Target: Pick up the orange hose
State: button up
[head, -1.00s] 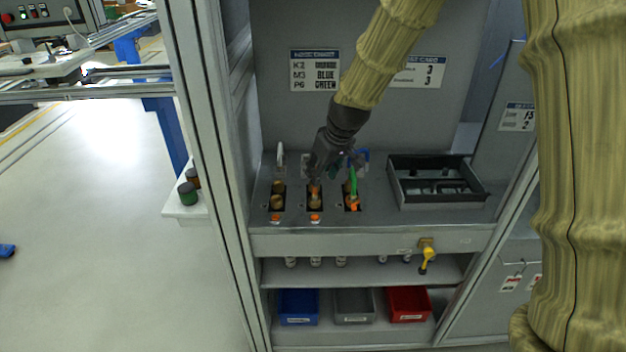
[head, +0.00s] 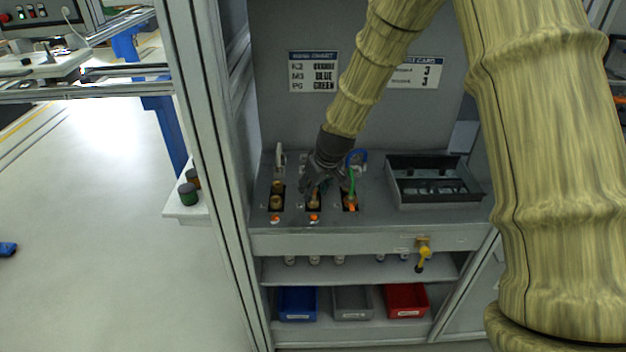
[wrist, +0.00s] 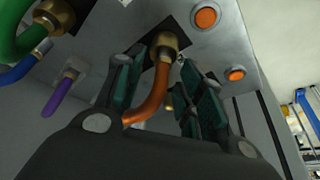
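The orange hose (wrist: 152,103) shows in the wrist view, curving down from a brass fitting (wrist: 165,48) in the panel. My gripper (wrist: 160,80) has its two teal-padded fingers apart, one on each side of the hose. The right finger stands clear of the hose; I cannot tell whether the left one touches it. In the head view my gripper (head: 322,183) is low over the middle socket of the panel, and it hides most of the hose there.
A green hose (head: 352,184) and a blue hose (head: 357,156) stand close on the right. A purple hose (wrist: 62,92) shows in the wrist view. A dark tray (head: 436,199) lies further right. Frame posts (head: 215,150) bound the station on the left.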

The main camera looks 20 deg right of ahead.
jog(key=shift+f, duration=0.25)
grip_shut()
jog(key=shift+w+r, duration=0.1)
